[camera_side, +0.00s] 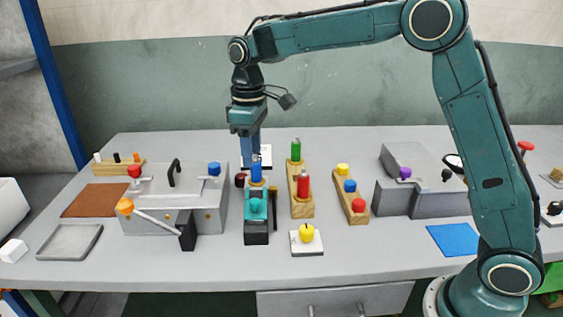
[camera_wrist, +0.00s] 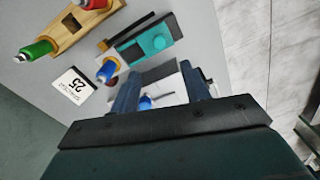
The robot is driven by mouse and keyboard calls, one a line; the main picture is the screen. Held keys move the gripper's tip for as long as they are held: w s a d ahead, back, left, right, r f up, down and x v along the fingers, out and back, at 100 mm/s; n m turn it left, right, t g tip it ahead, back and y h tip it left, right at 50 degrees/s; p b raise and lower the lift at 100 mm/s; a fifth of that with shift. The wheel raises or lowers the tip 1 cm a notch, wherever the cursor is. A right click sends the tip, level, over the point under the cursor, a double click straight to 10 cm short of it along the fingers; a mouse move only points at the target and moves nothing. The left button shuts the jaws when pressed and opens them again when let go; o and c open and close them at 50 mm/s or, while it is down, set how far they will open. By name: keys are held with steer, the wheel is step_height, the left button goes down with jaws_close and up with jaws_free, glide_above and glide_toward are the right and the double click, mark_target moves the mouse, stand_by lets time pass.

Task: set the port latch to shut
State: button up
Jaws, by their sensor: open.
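I cannot tell which part is the port latch. The grey press (camera_side: 205,210) at the left has a blue knob (camera_side: 214,169) on its right top, a red knob (camera_side: 134,171), a black arched handle (camera_side: 174,173) and an orange-tipped lever (camera_side: 150,217) on its front. A second grey press (camera_side: 425,202) at the right carries a purple knob (camera_side: 404,173). My gripper (camera_side: 250,158) is open, pointing down behind the blue bottle (camera_side: 256,170). In the wrist view my gripper (camera_wrist: 160,76) has a blue knob (camera_wrist: 145,103) showing between its fingers, with no visible grasp. The fingers partly hide the press there.
A teal part on a dark stand (camera_side: 256,208) is just right of the left press. Wooden racks with a green bottle (camera_side: 296,151) and coloured knobs (camera_side: 350,186) stand mid-table. A yellow knob (camera_side: 306,233) sits in front. A grey tray (camera_side: 70,241) lies at the left.

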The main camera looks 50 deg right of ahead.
mark_target(255, 200)
steer(key=shift+f, duration=0.1)
step_height(255, 200, down, 14)
steer(key=shift+r, duration=0.25)
stand_by(0.5)
jaws_close()
